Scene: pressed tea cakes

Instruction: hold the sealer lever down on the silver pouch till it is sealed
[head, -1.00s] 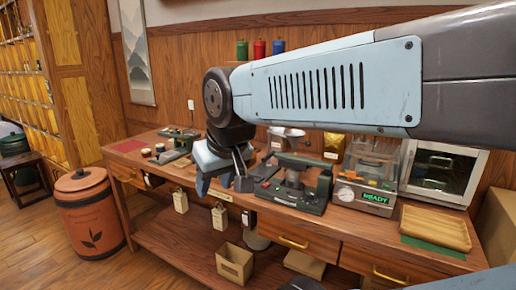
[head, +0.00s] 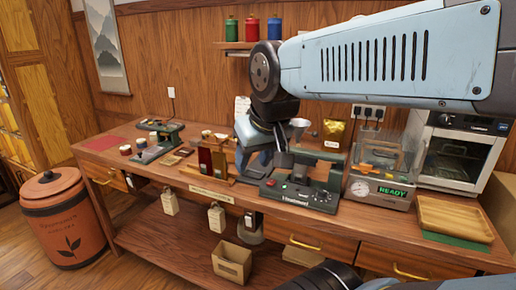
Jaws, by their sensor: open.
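The sealer (head: 316,199) is a dark green bench machine with a red button on its front panel, standing near the middle of the workbench in the head view. Its green upper arm (head: 318,160) stretches behind and right of my gripper. My gripper (head: 266,168) points down at the sealer's left end, its fingers apart and nothing seen between them. I cannot tell whether it touches the sealer. The lever's grip is not clear behind my gripper. I cannot make out a silver pouch.
A vacuum machine (head: 378,188) reading READY stands right of the sealer, with a wooden tray (head: 455,217) beyond it. A gold pouch (head: 333,131) is behind. A wooden stand (head: 212,160) is close on the left. A brown bin (head: 62,222) stands on the floor.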

